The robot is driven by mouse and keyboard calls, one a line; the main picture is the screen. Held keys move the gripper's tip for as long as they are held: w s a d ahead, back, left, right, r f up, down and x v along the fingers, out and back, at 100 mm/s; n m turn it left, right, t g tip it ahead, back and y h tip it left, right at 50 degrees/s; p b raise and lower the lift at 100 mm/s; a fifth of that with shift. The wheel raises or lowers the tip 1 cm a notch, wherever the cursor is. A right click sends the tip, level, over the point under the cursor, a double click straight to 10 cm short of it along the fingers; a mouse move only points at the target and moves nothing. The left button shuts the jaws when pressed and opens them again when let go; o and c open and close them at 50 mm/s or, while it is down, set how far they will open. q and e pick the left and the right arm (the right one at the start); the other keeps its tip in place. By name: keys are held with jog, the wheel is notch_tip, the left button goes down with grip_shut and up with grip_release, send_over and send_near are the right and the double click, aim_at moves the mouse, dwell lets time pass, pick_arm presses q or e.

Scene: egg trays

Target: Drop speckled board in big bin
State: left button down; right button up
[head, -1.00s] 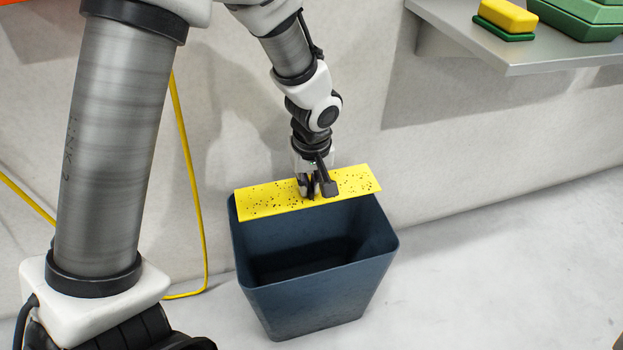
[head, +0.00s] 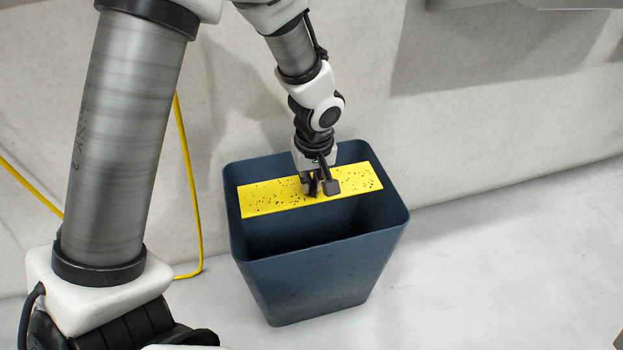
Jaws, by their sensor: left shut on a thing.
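The speckled board (head: 270,196) is a flat yellow strip with dark specks, in the middle of the head view. My left gripper (head: 319,187) is shut on the board near its middle and holds it over the opening of the big bin. The big bin (head: 310,285) is a dark blue, open, tapered container standing on the floor. Its back rim shows behind the board, and its front rim is in front of it. I cannot tell whether the board is just above the rim or slightly inside. The right gripper is not in view.
A pale wall (head: 490,120) stands behind the bin. A yellow cable (head: 190,185) hangs at the left. A grey shelf edge (head: 520,4) shows at the top right.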

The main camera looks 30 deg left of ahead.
pick_arm(q)
notch_tip(320, 180, down, 10)
jog(key=b, duration=0.8)
jog(key=shift+r, duration=0.25)
jog(key=c, duration=1.2)
grip_release()
jog(key=shift+o, duration=0.2)
jog(key=r, duration=0.8)
jog(key=s+d+r, duration=0.1)
jog(key=r, duration=0.3)
